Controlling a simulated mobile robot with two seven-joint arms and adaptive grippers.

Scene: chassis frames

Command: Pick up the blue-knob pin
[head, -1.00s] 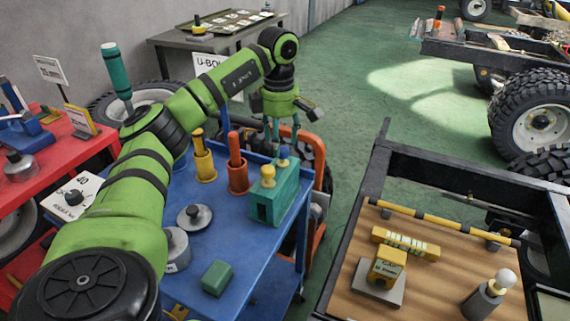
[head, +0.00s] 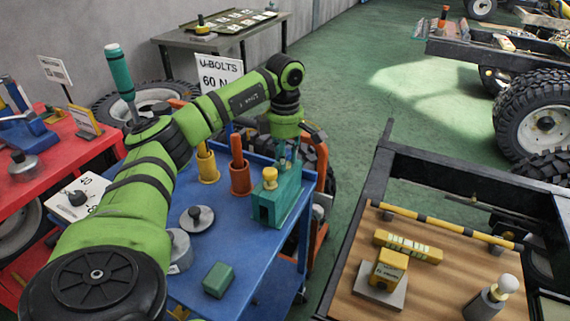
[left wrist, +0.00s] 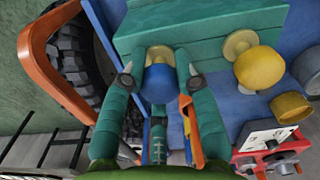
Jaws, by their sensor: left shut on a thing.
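My left gripper (head: 284,158) is over the far end of the teal block (head: 270,212) on the blue cart. In the left wrist view its two teal fingers (left wrist: 160,82) are shut on the blue-knob pin (left wrist: 160,86), one on each side of the round blue knob. A pale collar shows between the knob and the teal block (left wrist: 220,20); the pin's shaft is hidden. In the head view the fingers mostly hide the blue knob. A yellow-knob pin (head: 270,175) stands in the near end of the block and also shows beside my fingers (left wrist: 259,67). My right gripper is not in view.
The blue cart (head: 232,225) also holds a yellow cup (head: 207,168), an orange holder (head: 240,178), a grey disc with a knob (head: 197,220) and a green block (head: 218,280). A wood-topped chassis frame (head: 430,270) stands right. Green floor lies between.

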